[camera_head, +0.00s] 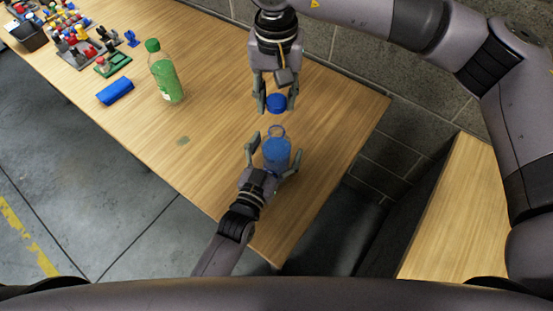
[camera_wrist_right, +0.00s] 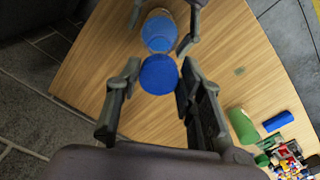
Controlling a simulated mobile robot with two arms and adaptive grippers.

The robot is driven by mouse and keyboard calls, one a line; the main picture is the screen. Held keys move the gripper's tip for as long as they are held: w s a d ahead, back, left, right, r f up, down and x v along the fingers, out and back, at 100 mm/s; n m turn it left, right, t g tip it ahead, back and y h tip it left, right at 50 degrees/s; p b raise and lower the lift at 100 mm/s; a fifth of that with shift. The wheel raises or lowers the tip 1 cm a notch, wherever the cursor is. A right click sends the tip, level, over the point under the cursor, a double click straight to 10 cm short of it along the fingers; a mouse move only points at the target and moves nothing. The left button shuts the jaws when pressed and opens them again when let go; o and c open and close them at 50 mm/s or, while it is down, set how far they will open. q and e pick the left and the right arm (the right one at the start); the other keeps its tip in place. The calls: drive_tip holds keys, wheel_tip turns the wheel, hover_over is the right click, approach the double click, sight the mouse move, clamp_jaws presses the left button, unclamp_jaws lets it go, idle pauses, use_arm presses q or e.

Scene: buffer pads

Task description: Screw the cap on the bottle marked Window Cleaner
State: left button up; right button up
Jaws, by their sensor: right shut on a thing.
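A clear bottle with blue liquid (camera_head: 277,153) stands on the table near its right end, with no cap on its neck; I cannot read a label on it. My left gripper (camera_head: 273,152) has its fingers on both sides of this bottle; whether they press on it is unclear. My right gripper (camera_head: 276,101) is shut on a blue cap (camera_head: 276,103) and holds it apart from the bottle, toward the wall side in the head view. The right wrist view shows the cap (camera_wrist_right: 158,75) between my right fingers, with the bottle (camera_wrist_right: 159,32) beyond it.
A green bottle with a green cap (camera_head: 166,78) stands left on the wooden table (camera_head: 215,130). A blue block (camera_head: 115,91), a green tray (camera_head: 113,63) and several small coloured parts lie farther left. A brick wall runs behind the table. The table between the two bottles is mostly clear.

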use_arm(q)
drive_tip(key=c, duration=1.8)
use_arm(e)
hover_over(277, 129)
drive_tip(key=shift+f, duration=2.5)
